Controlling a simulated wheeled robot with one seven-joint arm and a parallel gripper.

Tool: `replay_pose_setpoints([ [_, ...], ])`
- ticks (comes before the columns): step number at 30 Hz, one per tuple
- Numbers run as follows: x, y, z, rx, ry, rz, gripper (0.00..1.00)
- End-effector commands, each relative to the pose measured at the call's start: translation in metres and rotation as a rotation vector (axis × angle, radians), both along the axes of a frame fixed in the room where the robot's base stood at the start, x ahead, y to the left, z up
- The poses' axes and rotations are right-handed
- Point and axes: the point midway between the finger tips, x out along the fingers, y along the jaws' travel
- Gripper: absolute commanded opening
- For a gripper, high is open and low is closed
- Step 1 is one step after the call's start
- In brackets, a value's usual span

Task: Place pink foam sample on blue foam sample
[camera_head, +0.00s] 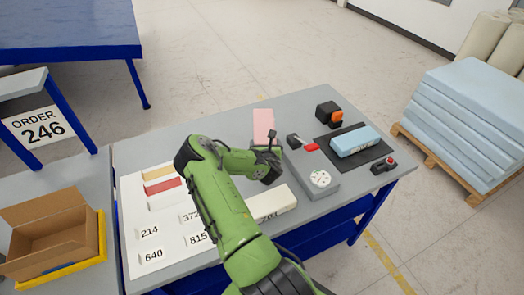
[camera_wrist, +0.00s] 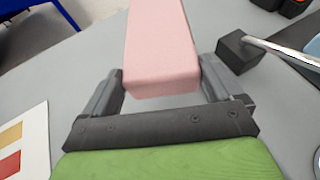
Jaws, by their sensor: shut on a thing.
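The pink foam sample (camera_head: 263,126) is a long pale pink block. In the wrist view the pink foam sample (camera_wrist: 160,50) sits between the two fingers of my gripper (camera_wrist: 165,88), its long axis pointing away from the palm. My gripper is shut on it. The blue foam sample (camera_head: 354,141) is a light blue block lying on a black mat (camera_head: 384,151) at the right of the grey table. The pink block is left of it and apart from it.
A lever with a red handle (camera_head: 304,143) and a dial gauge (camera_head: 320,179) stand between the pink block and the mat. A white sheet (camera_head: 135,225) with swatches lies left.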

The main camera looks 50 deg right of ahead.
Motion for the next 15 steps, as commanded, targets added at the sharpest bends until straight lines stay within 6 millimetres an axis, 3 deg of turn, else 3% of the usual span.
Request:
replay_pose_setpoints([
  [1, -0.001, 0.0, -0.023, 0.004, 0.0, -0.002, 0.64],
  [9, -0.001, 0.0, -0.072, 0.003, 0.001, -0.002, 0.64],
  [15, 0.0, 0.0, -0.082, 0.0, 0.0, -0.001, 0.64],
])
